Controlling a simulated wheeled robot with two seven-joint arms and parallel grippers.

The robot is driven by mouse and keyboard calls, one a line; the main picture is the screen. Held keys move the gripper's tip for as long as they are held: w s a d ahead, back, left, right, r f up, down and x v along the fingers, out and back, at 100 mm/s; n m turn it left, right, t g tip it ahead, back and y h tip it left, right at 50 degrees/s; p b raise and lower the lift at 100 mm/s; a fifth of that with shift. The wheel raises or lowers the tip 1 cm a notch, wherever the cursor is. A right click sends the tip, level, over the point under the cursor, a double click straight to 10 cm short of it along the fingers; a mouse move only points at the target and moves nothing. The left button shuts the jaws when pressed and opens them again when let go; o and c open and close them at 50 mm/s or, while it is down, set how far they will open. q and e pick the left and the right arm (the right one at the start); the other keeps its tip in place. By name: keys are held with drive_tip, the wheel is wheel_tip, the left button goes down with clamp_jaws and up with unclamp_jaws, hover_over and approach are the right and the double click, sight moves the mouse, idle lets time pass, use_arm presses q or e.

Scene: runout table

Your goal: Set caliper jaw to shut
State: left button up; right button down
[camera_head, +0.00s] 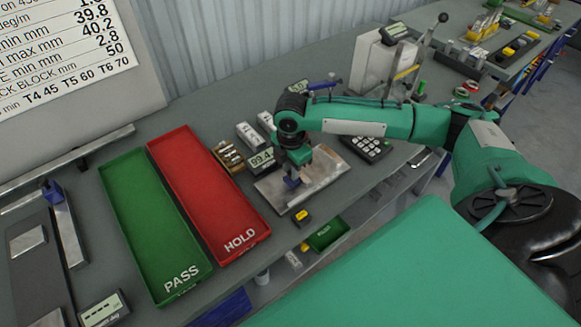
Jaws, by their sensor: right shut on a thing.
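My right arm comes in from the right, and its gripper (293,181) points down over a grey metal plate (328,170) near the table's front edge. The fingers are shut on a small blue part (291,184) low over the plate. The wrist hides most of this part, and I cannot tell whether it is the caliper's jaw. A small display (262,158) reading 99.4 stands at the plate's back left corner. I cannot make out the caliper's jaw opening. My left gripper is not in view.
A green PASS tray (150,225) and a red HOLD tray (205,195) lie left of the plate, both empty. A keypad (367,148) is to the right. A yellow and black block (301,217) sits at the front edge. Small blocks stand behind the plate.

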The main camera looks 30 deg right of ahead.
drive_tip(key=d+p, duration=0.1)
drive_tip(key=d, duration=0.2)
drive_tip(key=d+p, duration=0.1)
drive_tip(key=d, duration=0.3)
drive_tip(key=d+p, duration=0.2)
drive_tip(key=d, duration=0.1)
drive_tip(key=shift+w+d, duration=0.15)
drive_tip(key=shift+w, duration=0.25)
drive_tip(key=c, duration=1.4)
unclamp_jaws()
drive_tip(key=shift+c, duration=0.2)
drive_tip(key=shift+o, duration=0.9)
drive_tip(key=shift+d, duration=0.1)
